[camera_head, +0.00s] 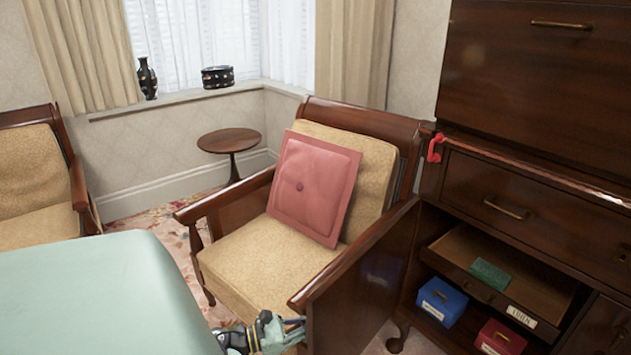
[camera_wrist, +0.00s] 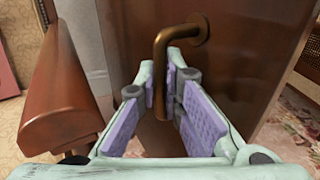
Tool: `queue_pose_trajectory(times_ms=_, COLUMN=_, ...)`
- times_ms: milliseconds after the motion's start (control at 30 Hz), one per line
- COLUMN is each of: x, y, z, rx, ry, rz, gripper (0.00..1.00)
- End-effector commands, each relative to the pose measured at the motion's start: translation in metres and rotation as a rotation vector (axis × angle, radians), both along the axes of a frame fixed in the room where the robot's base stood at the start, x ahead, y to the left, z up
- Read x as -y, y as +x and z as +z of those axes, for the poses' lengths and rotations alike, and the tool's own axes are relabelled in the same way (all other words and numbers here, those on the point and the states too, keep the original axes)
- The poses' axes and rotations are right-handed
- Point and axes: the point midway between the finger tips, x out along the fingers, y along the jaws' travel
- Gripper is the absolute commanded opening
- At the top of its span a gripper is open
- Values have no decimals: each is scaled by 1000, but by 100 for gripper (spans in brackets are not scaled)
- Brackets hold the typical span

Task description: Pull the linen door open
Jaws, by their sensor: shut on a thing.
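The dark wooden cabinet door (camera_head: 358,285) stands swung well out from the cabinet, its inner face towards the cabinet's open compartment. My gripper (camera_head: 292,328) is at its outer side, near its free edge, at the bottom of the head view. In the wrist view, the bent bronze handle (camera_wrist: 163,62) stands out from the door face (camera_wrist: 245,50). My gripper (camera_wrist: 162,88) is shut on this handle, with a purple-padded finger on either side. The handle is hidden in the head view. No linen label can be read on the door.
An armchair (camera_head: 265,255) with a pink cushion (camera_head: 315,187) stands close beside the door. Its wooden armrest (camera_wrist: 65,90) is left of my gripper in the wrist view. The cabinet's open compartment holds a drawer (camera_head: 510,275), a blue box (camera_head: 441,302) and a red box (camera_head: 500,338).

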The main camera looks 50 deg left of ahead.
Motion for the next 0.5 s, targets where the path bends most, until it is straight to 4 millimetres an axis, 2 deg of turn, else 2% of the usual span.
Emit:
queue_pose_trajectory(times_ms=200, x=1, y=0, z=-1, rx=-3, ry=-1, rz=0, gripper=0)
queue_pose_trajectory(times_ms=233, x=1, y=0, z=-1, rx=-3, ry=-1, rz=0, gripper=8)
queue_pose_trajectory(times_ms=500, x=0, y=0, z=-1, rx=-1, ry=-1, rz=0, gripper=26)
